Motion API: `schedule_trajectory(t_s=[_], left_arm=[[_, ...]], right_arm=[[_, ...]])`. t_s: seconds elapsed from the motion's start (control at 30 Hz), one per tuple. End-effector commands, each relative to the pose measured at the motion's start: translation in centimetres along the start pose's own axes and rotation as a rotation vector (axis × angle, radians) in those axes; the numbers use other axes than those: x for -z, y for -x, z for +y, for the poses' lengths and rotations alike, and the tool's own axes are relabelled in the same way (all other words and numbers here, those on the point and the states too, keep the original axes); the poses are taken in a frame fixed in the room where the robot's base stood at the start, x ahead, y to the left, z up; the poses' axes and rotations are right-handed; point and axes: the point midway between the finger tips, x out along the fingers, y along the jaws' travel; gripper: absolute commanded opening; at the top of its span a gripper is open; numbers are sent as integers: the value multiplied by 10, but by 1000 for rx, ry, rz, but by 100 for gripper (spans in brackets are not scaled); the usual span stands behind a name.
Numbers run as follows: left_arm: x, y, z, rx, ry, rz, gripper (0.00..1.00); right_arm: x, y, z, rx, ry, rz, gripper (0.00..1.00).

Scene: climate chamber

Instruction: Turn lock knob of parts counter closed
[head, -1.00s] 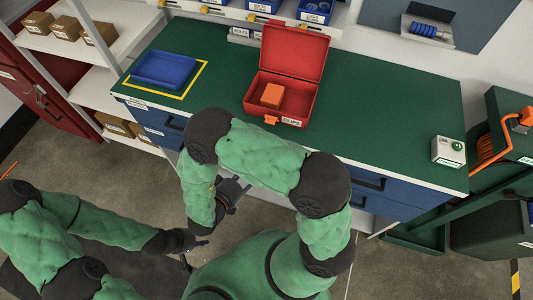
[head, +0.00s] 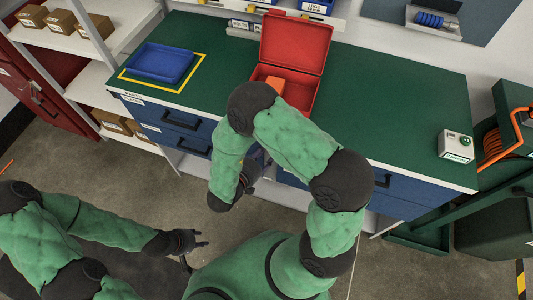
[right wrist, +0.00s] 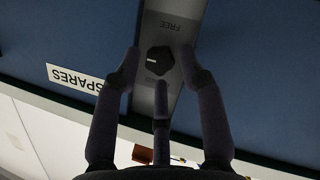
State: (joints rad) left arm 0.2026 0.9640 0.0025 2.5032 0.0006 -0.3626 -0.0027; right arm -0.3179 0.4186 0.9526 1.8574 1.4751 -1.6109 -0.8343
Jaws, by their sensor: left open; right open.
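The parts counter (head: 400,110) has a green top and blue drawer fronts. In the right wrist view its dark lock knob (right wrist: 158,60) sits on a grey plate (right wrist: 165,22) marked FREE, with a second label partly hidden; the lettering appears upside down. A white mark on the knob points left. My right gripper (right wrist: 160,56) is open, with fingertips on either side of the knob in the picture; I cannot tell if they touch it. In the head view my right arm hides the knob. My left gripper (head: 188,242) is open and empty above the floor.
A SPARES label (right wrist: 75,78) is beside the plate. On the counter are a blue tray (head: 160,64), an open red case (head: 294,60) with an orange block, and a white box (head: 455,146) with a green button. Shelves (head: 90,50) stand at left.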

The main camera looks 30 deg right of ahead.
Motion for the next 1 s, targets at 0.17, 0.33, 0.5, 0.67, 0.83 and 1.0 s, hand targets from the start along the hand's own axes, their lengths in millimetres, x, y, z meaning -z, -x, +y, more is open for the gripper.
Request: schedule_trajectory(t_s=[0.17,0.33,0.5,0.67,0.83,1.0], left_arm=[[0,-4,-1,0,0,0,41],[0,-3,-1,0,0,0,41],[0,-3,-1,0,0,0,41],[0,-3,-1,0,0,0,41],[0,-1,0,0,0,0,41],[0,8,3,0,0,0,41]], right_arm=[[-1,-9,0,0,0,0,41],[0,-10,0,0,1,0,41],[0,-9,0,0,1,0,24],[-1,-9,0,1,1,-1,0],[-1,-9,0,-1,12,-2,0],[-1,-9,1,-21,62,-4,0]])
